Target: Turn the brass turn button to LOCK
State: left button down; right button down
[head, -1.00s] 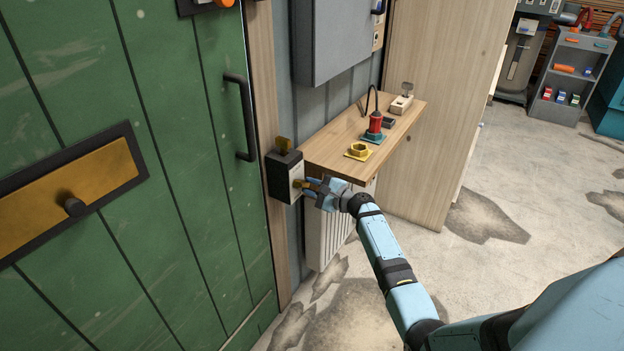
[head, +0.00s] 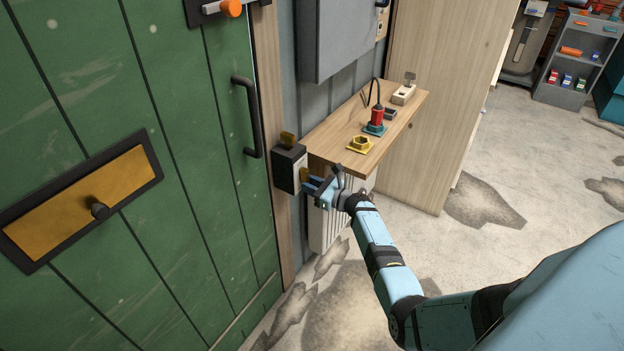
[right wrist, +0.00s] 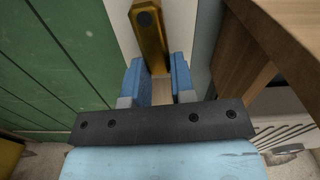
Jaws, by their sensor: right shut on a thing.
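The brass turn button (head: 304,174) is on the pale front face of a small black box (head: 286,172) beside the green door. In the right wrist view the button (right wrist: 150,38) is a long brass bar with a dark round pivot near the top. My right gripper (head: 311,186) is at the box front, with its blue fingers on either side of the button's near end. In the right wrist view the gripper (right wrist: 158,82) is shut on that end. Any LOCK marking is too small or hidden to read. My left gripper is out of view.
A wooden shelf (head: 400,118) juts out just right of the box, above a white radiator (head: 328,225). It carries a yellow nut-shaped piece (head: 360,145) and a red plug (head: 377,118). The green door (head: 190,220) with a black handle (head: 248,115) is at left.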

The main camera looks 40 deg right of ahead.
jog(key=shift+s+a+m+p, duration=0.1)
jog(key=shift+m+p, duration=0.2)
jog(key=shift+m, duration=0.2)
jog(key=c, duration=1)
grip_release()
jog(key=shift+o, duration=0.2)
jog(key=p+v, duration=0.1)
jog(key=v, duration=1.2)
jog(key=shift+s, duration=0.4)
